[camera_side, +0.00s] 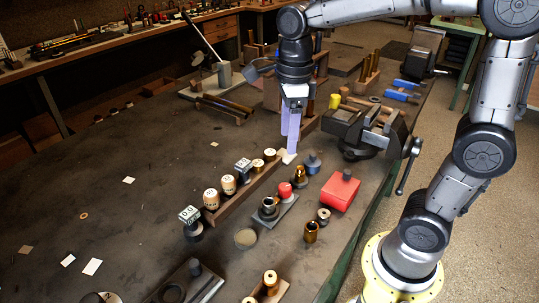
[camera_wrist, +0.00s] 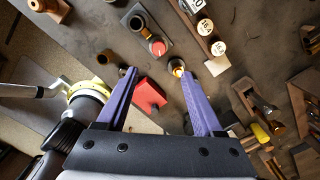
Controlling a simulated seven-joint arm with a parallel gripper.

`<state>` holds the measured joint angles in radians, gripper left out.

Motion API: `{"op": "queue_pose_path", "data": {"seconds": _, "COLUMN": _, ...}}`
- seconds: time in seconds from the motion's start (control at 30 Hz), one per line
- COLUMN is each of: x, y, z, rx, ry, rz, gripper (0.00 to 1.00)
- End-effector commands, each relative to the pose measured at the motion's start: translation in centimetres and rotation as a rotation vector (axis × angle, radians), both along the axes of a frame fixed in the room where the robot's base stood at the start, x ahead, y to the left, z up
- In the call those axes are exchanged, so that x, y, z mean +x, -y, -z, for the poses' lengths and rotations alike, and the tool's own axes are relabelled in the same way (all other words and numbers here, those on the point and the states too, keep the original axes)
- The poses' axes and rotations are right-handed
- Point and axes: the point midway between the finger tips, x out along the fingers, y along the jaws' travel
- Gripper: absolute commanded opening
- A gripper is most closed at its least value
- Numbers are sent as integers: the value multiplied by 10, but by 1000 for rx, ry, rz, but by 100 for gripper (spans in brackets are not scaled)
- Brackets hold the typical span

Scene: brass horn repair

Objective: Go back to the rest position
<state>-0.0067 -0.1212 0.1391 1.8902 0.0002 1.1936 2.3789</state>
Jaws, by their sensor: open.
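My gripper (camera_side: 290,145) hangs pointing down over the workbench (camera_side: 120,205), near the far end of a wooden rack of round pieces. Its two purple fingers are apart in the wrist view (camera_wrist: 157,75), with nothing held between them. A red block (camera_wrist: 149,95) shows in the gap between the fingers, lower down on the bench. A small brass piece (camera_wrist: 177,67) lies near the tip of the right finger in that view. In the side view the fingers overlap, and I cannot tell their exact height above the bench.
The wooden rack (camera_side: 240,192) holds several round-topped pieces. A dark vise (camera_side: 365,130) stands right of my gripper. The red block (camera_side: 340,190), brass fittings (camera_side: 311,232) and a blue-grey piece (camera_side: 312,163) stand nearby. The bench's left part is mostly clear, with small paper scraps.

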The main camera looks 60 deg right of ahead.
Motion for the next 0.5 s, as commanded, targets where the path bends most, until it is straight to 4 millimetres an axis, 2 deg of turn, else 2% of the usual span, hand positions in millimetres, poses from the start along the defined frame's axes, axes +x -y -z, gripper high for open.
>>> {"op": "queue_pose_path", "data": {"seconds": 0.03, "x": -7, "y": 0, "z": -9, "rx": 0, "ry": 30, "rz": 1, "gripper": 69}}
{"op": "queue_pose_path", "data": {"seconds": 0.17, "x": -35, "y": 1, "z": -25, "rx": -5, "ry": 107, "rz": -54, "gripper": 69}}
{"op": "queue_pose_path", "data": {"seconds": 0.3, "x": -66, "y": 1, "z": -32, "rx": -43, "ry": 196, "rz": -313, "gripper": 69}}
{"op": "queue_pose_path", "data": {"seconds": 0.5, "x": -98, "y": 2, "z": -30, "rx": -142, "ry": 283, "rz": -746, "gripper": 69}}
